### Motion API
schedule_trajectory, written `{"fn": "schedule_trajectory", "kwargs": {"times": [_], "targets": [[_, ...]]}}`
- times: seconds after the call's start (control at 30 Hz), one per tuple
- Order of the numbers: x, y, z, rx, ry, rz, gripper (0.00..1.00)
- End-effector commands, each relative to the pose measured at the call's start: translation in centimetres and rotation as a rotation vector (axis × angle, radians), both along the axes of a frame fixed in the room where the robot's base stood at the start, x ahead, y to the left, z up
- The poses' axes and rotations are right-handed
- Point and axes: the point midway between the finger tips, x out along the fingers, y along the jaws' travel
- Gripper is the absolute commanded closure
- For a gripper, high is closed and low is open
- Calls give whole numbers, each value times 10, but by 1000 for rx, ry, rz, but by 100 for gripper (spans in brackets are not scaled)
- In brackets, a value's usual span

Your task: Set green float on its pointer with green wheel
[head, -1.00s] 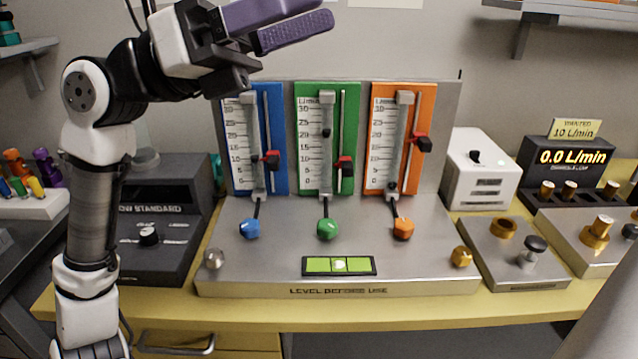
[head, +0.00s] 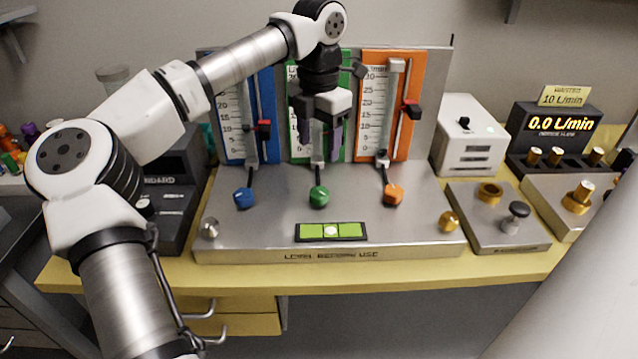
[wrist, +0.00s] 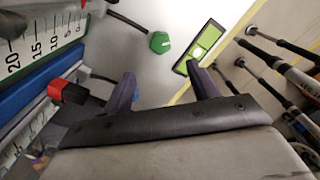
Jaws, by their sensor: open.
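The green wheel (head: 319,197) is a faceted knob on a black stem below the green flowmeter panel (head: 346,62). It also shows in the wrist view (wrist: 159,42), ahead of the fingers. My gripper (head: 320,140) is open and empty, pointing down in front of the green panel, above the green wheel and apart from it. In the wrist view its two purple fingers (wrist: 163,88) are spread. The green float and the green panel's pointer are hidden behind my gripper in the head view, and I cannot make them out in the wrist view.
The blue panel (head: 267,90) with its blue wheel (head: 243,197) is on the left. The orange panel (head: 415,70) with its orange wheel (head: 393,194) is on the right. A green level (head: 350,231) lies in front. The readout (head: 566,124) shows 0.0 L/min.

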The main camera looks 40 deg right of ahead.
Motion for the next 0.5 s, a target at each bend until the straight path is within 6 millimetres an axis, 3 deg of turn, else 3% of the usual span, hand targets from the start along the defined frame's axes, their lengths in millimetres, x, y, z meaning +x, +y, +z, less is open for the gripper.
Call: {"fn": "schedule_trajectory", "kwargs": {"times": [0.3,0.5], "targets": [[-1,0,-68,-1,7,-1,41],[-1,0,-98,-2,6,-2,41]]}}
